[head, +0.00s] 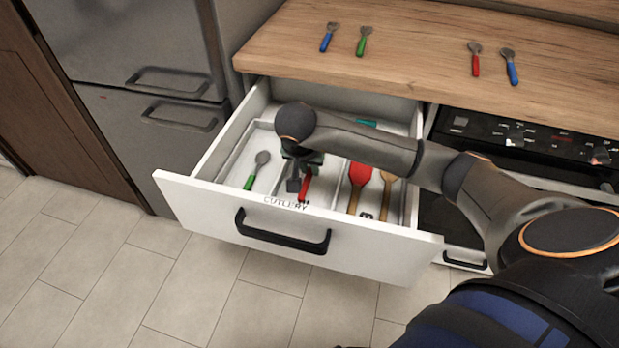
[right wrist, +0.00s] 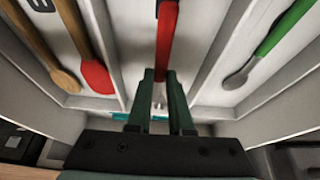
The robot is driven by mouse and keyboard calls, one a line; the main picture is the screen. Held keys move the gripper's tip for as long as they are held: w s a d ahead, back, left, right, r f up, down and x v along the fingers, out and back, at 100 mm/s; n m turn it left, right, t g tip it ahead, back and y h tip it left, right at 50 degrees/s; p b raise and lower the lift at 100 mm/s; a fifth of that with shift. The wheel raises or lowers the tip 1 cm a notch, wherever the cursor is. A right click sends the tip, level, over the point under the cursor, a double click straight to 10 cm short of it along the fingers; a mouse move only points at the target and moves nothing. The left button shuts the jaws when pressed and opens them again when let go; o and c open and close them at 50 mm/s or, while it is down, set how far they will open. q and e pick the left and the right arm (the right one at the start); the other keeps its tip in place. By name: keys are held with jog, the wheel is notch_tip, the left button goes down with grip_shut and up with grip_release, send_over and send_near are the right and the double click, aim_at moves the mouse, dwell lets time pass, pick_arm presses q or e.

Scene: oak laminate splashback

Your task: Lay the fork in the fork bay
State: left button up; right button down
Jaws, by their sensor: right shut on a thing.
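My right gripper (head: 303,176) reaches down into the open cutlery drawer (head: 178,186). It is shut on a red-handled utensil, the fork (right wrist: 167,40), near its neck; it also shows in the head view (head: 305,186). Its handle points toward the drawer front. Its head is mostly hidden between the fingers, so I cannot make out tines. The fork is over or in the middle bay (right wrist: 135,45), between two dividers. I cannot tell whether it touches the bay floor. My left gripper is not in view.
A green-handled spoon (head: 257,169) lies in the left bay. A red-headed utensil (head: 359,175) and a wooden spoon (head: 386,187) lie in the right bay. Several utensils lie on the wooden worktop (head: 420,50) above. The drawer walls and dividers stand close around my gripper.

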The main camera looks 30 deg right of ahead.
aim_at(309, 176)
notch_tip(309, 176, down, 3)
jog(key=shift+f, duration=0.2)
jog(key=shift+f+b, duration=0.2)
jog(key=shift+b, duration=0.15)
jog(key=c, duration=0.8)
grip_release()
jog(key=shift+s, duration=0.1)
jog(key=shift+r, duration=0.1)
